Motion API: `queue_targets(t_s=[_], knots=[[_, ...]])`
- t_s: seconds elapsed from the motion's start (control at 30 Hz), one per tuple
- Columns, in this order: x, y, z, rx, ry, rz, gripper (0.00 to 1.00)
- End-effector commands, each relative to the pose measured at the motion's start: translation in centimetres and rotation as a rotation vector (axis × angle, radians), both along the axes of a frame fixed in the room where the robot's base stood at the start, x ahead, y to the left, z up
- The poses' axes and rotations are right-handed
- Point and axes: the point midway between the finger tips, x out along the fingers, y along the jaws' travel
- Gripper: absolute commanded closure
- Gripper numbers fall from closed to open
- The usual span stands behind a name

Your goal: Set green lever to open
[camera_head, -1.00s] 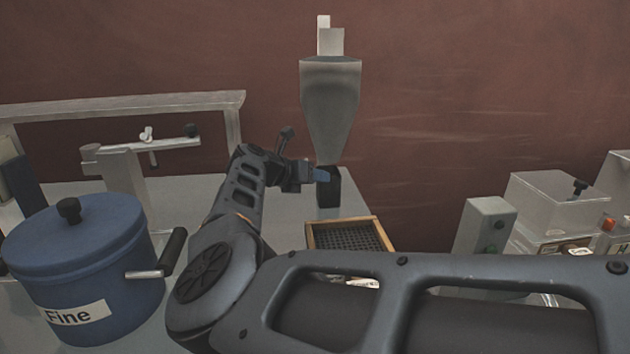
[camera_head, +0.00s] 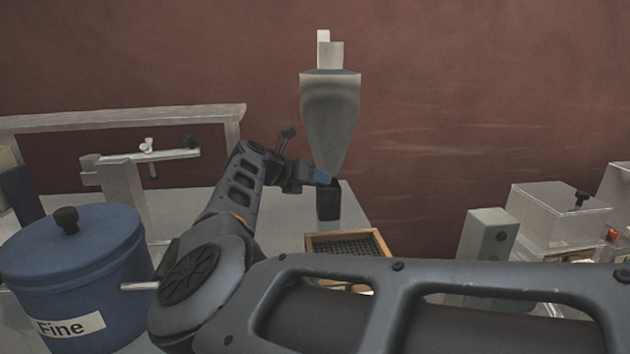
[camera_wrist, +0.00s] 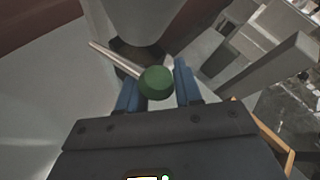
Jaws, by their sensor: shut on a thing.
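The green lever's round green knob (camera_wrist: 155,83) sits between the two blue fingers of my gripper in the wrist view, with its thin metal rod running up and left. My gripper (camera_head: 325,179) is shut on the knob, just below the grey cone-shaped hopper (camera_head: 330,110) in the head view. The lever itself is hidden there by my gripper. A dark block (camera_head: 328,205) stands under the hopper's outlet.
A blue lidded pot labelled "Fine" (camera_head: 75,270) stands at the left. A wood-framed sieve (camera_head: 347,243) lies in front of the hopper. Grey and clear-boxed devices (camera_head: 560,212) stand at the right. My arm covers the foreground.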

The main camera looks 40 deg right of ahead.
Motion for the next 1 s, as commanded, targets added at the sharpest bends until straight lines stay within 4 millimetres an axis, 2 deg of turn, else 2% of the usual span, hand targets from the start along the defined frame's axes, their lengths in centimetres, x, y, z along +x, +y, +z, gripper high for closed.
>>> queue_targets(t_s=[0.03, 0.1, 0.13, 0.4, 0.73, 1.0], knots=[[0.8, 0.0, 1.8, -0.022, -0.02, 0.02, 1.0], [0.8, 0.0, 1.8, -0.022, -0.02, 0.02, 1.0], [0.8, 0.0, 1.8, -0.022, -0.02, 0.02, 0.63], [0.8, 0.0, 1.9, -0.023, -0.022, 0.018, 0.37], [0.8, 0.3, 2.0, -0.023, -0.022, 0.016, 0.36], [0.4, 4.2, 3.1, -0.016, -0.017, 0.014, 0.36]])
